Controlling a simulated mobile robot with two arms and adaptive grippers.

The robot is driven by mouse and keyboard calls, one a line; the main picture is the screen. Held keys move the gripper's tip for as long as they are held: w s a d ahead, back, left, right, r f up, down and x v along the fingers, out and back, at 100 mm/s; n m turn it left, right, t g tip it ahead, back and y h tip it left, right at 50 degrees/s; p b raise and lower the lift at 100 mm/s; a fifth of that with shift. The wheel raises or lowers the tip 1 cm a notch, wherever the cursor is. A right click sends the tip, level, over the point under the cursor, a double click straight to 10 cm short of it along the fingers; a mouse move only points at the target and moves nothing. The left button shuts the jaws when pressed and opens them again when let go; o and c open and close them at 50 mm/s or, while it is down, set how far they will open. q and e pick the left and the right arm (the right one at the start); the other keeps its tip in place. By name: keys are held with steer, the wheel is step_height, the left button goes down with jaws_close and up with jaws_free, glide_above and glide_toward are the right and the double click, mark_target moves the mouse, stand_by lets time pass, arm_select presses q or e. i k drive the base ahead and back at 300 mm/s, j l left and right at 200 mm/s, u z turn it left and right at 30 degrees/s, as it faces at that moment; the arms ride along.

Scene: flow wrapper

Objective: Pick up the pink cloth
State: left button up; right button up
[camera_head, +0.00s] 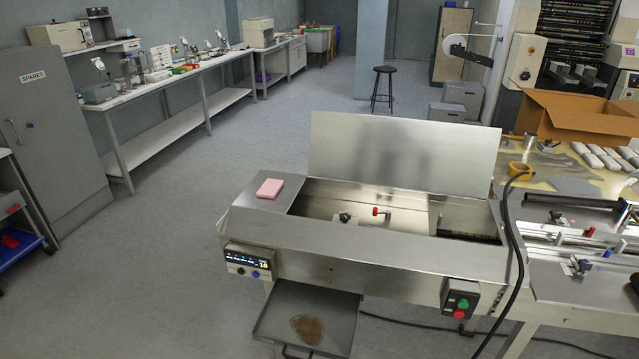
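The pink cloth (270,188) is a small folded pad. It lies flat on the left end of the steel flow wrapper's top (247,203), near the corner of the open compartment. Nothing touches it from above. Neither of my grippers shows in the head view.
The wrapper's lid (405,152) stands open behind its compartment. A drawer tray (306,318) with a brown stain sticks out below the front. A black cable (512,240) hangs over the right end. A cardboard box (577,117) stands at right.

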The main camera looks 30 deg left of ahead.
mark_target(270, 189)
steer(key=j+z, duration=0.3)
steer(key=j, duration=0.35)
steer(key=j+z, duration=0.25)
steer(key=j, duration=0.35)
steer(key=j+z, duration=0.3)
steer(key=j, duration=0.35)
steer(key=k+j+z, duration=0.25)
steer(key=j, duration=0.35)
steer(key=i, duration=0.05)
